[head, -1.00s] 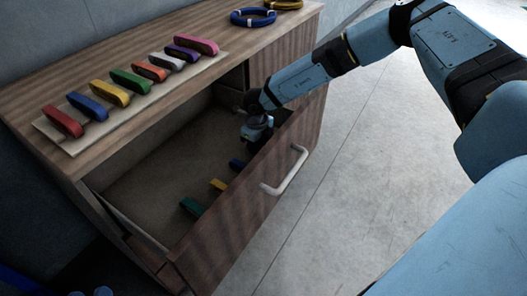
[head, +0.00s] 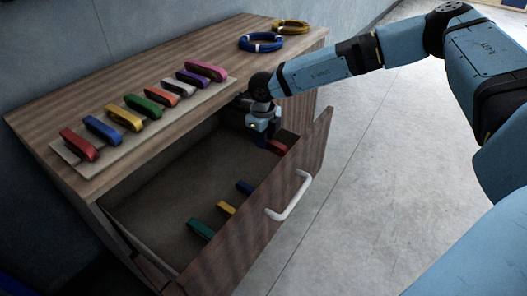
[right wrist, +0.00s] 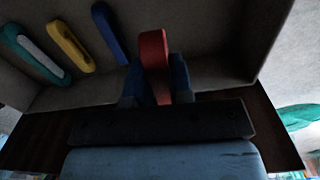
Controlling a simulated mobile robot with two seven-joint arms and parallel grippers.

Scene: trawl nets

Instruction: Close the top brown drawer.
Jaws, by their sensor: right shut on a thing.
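The top brown drawer (head: 255,225) of the wooden cabinet is pulled well out, with its white handle (head: 290,196) on the front. My right gripper (head: 264,142) is inside the open drawer at its right end, close behind the front panel. It is shut on a red piece (head: 278,147). In the right wrist view the red piece (right wrist: 153,55) stands between the blue fingers of my right gripper (right wrist: 160,85). My left gripper is not in view.
A blue (head: 245,187), a yellow (head: 226,208) and a green piece (head: 201,229) lie in the drawer. On the cabinet top (head: 215,47) are a board (head: 88,170) with several coloured pieces, a blue coil (head: 261,42) and a yellow coil (head: 291,26). The floor in front is clear.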

